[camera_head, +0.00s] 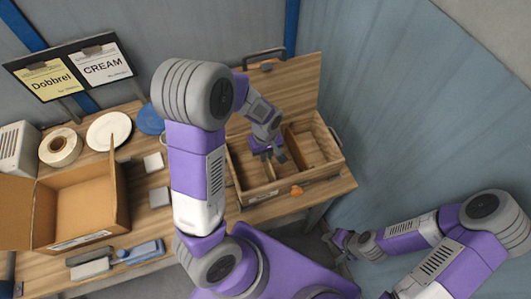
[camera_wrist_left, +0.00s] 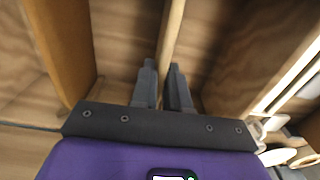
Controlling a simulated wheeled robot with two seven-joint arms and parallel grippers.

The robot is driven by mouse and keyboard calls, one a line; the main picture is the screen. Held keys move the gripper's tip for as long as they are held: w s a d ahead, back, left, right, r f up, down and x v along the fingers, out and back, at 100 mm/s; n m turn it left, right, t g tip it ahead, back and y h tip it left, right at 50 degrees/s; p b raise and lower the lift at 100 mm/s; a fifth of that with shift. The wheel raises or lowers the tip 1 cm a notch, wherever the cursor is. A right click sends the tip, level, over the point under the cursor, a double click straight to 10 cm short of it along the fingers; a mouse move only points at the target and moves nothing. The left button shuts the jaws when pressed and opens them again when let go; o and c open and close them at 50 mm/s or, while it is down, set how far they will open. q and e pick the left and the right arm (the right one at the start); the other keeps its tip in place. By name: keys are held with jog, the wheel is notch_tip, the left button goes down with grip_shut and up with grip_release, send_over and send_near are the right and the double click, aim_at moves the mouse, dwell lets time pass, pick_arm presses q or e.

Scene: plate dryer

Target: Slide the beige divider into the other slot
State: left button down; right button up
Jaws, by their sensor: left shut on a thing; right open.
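The wooden box (camera_head: 325,178) stands on the right part of the table with its lid (camera_head: 295,85) open. My left gripper (camera_head: 267,155) reaches down into the box. In the left wrist view the left gripper (camera_wrist_left: 164,85) is shut on the thin beige divider (camera_wrist_left: 171,35), with one finger on each side. The divider is upright between two box walls, and the gripper hides its near end. Whether it sits fully in a slot cannot be told. My right gripper (camera_head: 342,242) is open and empty, low beside the table on the right.
An open cardboard box (camera_head: 82,205) stands at the left. White plates (camera_head: 108,131), a blue plate (camera_head: 151,121), a tape roll (camera_head: 60,147) and two signs (camera_head: 73,68) are behind it. An orange piece (camera_head: 297,190) is at the wooden box's front edge.

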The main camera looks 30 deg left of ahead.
pick_arm(q)
jog(key=c, duration=1.1)
grip_release()
jog(key=shift+o, duration=0.2)
notch_tip(320, 180, up, 8)
jog(key=shift+f+p, duration=0.15)
jog(key=shift+p, duration=0.4)
